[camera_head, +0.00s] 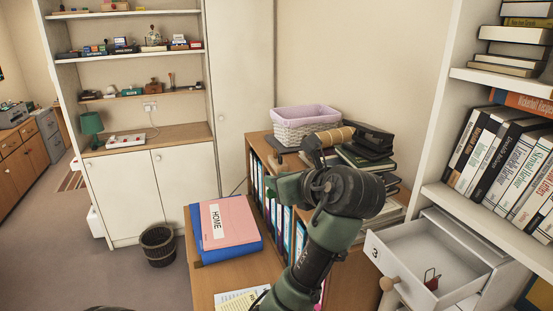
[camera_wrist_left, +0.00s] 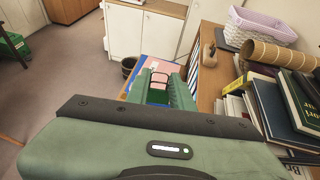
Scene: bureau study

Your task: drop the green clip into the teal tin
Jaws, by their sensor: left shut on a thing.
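My left gripper (camera_wrist_left: 160,94) is shut on the green clip (camera_wrist_left: 158,97) in the left wrist view. The clip sits between the two green fingers, with its dark wire loops standing up. In the head view my left arm reaches up from the bottom centre, and I cannot make out the clip there. A small teal box-like item (camera_head: 131,92) stands on the lower shelf of the far white unit. It is too small to tell if it is the teal tin. My right gripper is not in view.
A pink HOME folder (camera_head: 228,221) lies on a blue one on the desk, left of my arm. A lined wicker basket (camera_head: 304,121) and books stand on the low bookcase behind. An open white drawer (camera_head: 440,262) at right holds a red clip (camera_head: 432,280). A waste basket (camera_head: 158,246) stands on the floor.

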